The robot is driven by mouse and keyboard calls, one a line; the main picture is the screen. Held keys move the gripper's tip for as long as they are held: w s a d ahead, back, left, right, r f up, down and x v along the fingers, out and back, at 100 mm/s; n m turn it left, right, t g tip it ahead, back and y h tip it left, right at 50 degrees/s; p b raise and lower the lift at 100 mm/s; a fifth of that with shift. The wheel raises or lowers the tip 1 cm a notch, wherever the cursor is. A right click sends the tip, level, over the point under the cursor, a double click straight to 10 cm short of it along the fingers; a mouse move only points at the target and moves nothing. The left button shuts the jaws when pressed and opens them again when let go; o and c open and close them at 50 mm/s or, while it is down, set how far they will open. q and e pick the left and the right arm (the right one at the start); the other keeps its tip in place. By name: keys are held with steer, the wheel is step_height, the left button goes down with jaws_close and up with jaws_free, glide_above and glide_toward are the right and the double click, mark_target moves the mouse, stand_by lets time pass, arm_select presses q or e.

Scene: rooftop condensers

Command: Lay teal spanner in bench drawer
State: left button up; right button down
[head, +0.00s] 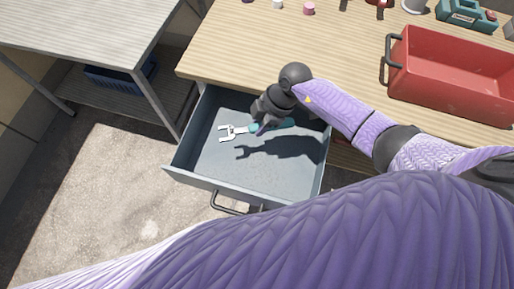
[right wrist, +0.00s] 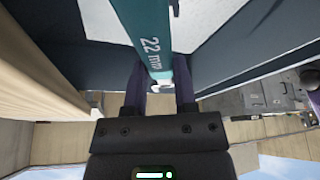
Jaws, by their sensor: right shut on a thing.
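The teal spanner (head: 273,126) shows in the head view over the open bench drawer (head: 215,170), its silver open jaw (head: 232,132) pointing left. My right gripper (head: 262,121) is shut on its teal handle, inside the drawer's outline. A shadow of spanner and gripper falls on the drawer floor, apart from the spanner, so it appears held above the floor. In the right wrist view the teal handle (right wrist: 148,38), marked 22 mm, runs between my fingers (right wrist: 160,92). The drawer is grey-blue, with a dark front handle (head: 232,207). My left gripper is not in view.
The wooden bench top (head: 245,45) lies behind the drawer. A red bin (head: 440,85) stands on it at right, with a teal case (head: 468,15) behind. A second table (head: 80,35) with a blue crate (head: 110,78) below stands left. The drawer floor is otherwise clear.

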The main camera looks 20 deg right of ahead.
mark_target(257, 147)
steer(key=shift+s+d+f+m, duration=0.1)
steer(key=shift+f+m, duration=0.2)
steer(key=shift+f, duration=0.45)
step_height(257, 147, down, 9)
steer(key=b, duration=0.6)
steer(key=shift+f, duration=0.1)
steer(key=shift+f+b, duration=0.25)
steer(key=shift+b, duration=0.15)
steer(key=shift+r, duration=0.25)
steer(key=shift+f, duration=0.1)
steer(key=shift+c, duration=2)
jaws_free()
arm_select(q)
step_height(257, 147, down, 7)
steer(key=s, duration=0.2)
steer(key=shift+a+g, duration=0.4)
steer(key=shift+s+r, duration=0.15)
